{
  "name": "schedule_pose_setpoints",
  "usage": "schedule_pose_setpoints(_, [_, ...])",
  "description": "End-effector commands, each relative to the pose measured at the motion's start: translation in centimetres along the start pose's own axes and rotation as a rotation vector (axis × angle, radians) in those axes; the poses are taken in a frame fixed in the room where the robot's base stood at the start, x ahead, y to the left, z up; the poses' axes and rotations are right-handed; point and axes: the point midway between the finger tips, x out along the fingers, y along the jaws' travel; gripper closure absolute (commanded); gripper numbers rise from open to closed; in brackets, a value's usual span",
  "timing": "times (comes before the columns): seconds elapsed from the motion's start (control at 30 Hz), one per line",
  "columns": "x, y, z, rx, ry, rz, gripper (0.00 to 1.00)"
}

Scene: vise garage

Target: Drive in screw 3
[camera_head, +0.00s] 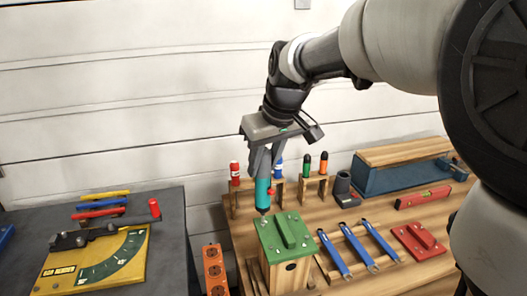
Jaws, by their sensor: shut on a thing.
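My gripper (262,168) points down above the workbench, shut on a teal-handled tool (263,194). The tool hangs upright, and its dark lower end is just above or behind the back left edge of a green lid (285,232). The lid has a raised green block and sits on a wooden box (287,275) with a dark round hole in front. I cannot tell whether the tool touches the lid.
A wooden rack behind holds tools with red (235,172), green (307,163) and orange (324,161) handles. Blue-handled wrenches (354,248) lie on a wooden holder at right, near a red level (423,197). An orange power strip (215,268) is left. A yellow gauge board (98,258) lies on a grey table.

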Motion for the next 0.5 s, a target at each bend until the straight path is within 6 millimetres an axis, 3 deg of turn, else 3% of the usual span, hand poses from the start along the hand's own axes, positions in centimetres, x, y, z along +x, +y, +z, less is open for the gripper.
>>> schedule_pose_setpoints(0.5, [0.75,0.00,0.28,0.000,0.002,0.000,0.94])
